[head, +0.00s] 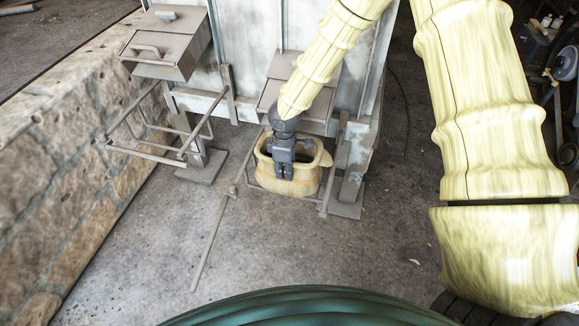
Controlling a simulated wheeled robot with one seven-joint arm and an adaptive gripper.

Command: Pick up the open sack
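The open sack (303,185) is a yellow-tan container with a wide open top. It stands low between the legs of the metal machine, under its right-hand chute. My gripper (284,174) is dark grey and points down at the sack's near side, overlapping its opening and front wall. The fingers look close together over the near rim, but the picture is too small to show whether they grip it. The gripper hides part of the sack's rim and inside.
The grey machine (245,50) stands behind, with a drawer-like chute (160,60) and an empty metal frame (150,150) at left. A stone wall (75,165) bounds the left. The concrete floor in front is mostly clear.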

